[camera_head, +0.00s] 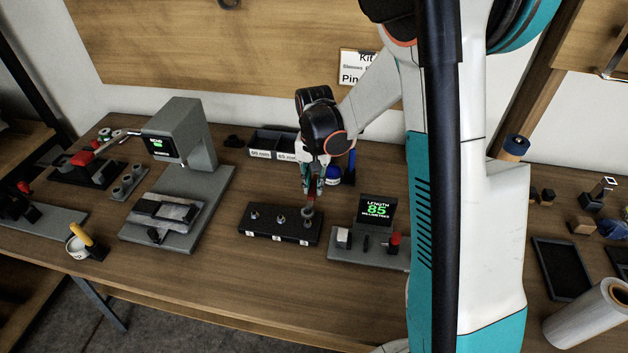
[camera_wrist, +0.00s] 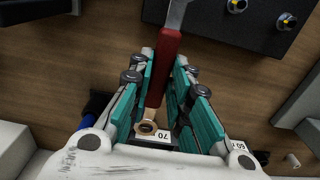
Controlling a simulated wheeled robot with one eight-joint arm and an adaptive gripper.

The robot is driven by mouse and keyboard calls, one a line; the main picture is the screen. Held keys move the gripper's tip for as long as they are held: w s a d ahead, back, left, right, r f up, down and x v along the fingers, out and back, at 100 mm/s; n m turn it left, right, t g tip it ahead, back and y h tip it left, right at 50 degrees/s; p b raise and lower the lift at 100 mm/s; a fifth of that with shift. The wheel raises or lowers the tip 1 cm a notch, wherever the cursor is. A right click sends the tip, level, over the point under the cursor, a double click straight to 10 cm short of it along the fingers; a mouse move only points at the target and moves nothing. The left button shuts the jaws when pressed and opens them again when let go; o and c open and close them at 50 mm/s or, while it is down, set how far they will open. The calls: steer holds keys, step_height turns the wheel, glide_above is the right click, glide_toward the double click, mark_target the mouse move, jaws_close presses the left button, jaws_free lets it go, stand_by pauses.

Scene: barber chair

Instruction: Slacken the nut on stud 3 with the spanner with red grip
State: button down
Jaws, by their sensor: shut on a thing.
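My gripper (camera_head: 314,184) is shut on the spanner with red grip (camera_wrist: 164,66), its teal fingers (camera_wrist: 166,92) on either side of the handle. The spanner's steel shaft runs out of the wrist view at the top; a tan ring end shows at the bottom. The black stud block (camera_head: 264,233) stands on the bench with three studs in a row. In the head view the spanner's low end is at the rightmost stud (camera_head: 308,215); whether it sits around the nut is unclear. The wrist view shows two other studs; the number labels are too small to read.
Labelled bins (camera_head: 274,144) and a blue item (camera_head: 333,177) are behind my gripper. The bench in front of the block is clear.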

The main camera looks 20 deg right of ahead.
steer(key=shift+f+b, duration=1)
steer(key=shift+f, duration=0.45)
steer(key=shift+f+b, duration=0.7)
steer(key=shift+b, duration=0.05)
stand_by(0.5)
steer(key=shift+w+a+n, duration=0.35)
steer(key=shift+a+n, duration=0.5)
steer(key=shift+n, duration=0.3)
steer(key=shift+w+a+n, duration=0.3)
steer(key=shift+a+n, duration=0.5)
steer(key=shift+n, duration=0.35)
steer(key=shift+a+n+b, duration=0.45)
steer(key=shift+a+n, duration=1.25)
steer(key=shift+n, duration=0.6)
